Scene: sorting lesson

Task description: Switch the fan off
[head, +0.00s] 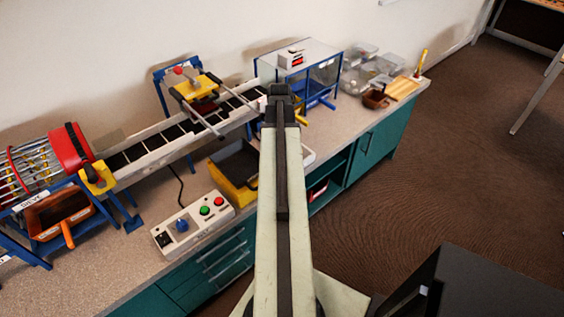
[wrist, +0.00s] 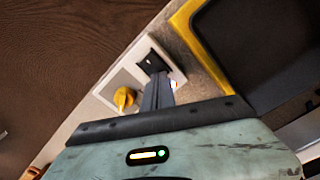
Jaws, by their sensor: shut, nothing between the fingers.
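In the wrist view a pale control panel (wrist: 127,78) carries a yellow knob (wrist: 124,98) and a black rocker switch (wrist: 152,62). My gripper (wrist: 158,80) is shut and empty. Its fingertips are at or just in front of the black switch and cover its lower part; I cannot tell whether they touch. A small lit spot shows beside the fingers. In the head view my arm hides most of this panel; a pale edge (head: 308,157) shows at its right. I cannot make out a fan for certain.
A white box (head: 194,224) with a blue knob and green and red buttons lies left of my arm. A yellow bin (head: 232,187) stands behind it. A conveyor (head: 150,148), a red-rimmed drum (head: 72,150) and a blue-framed clear box (head: 318,68) crowd the bench.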

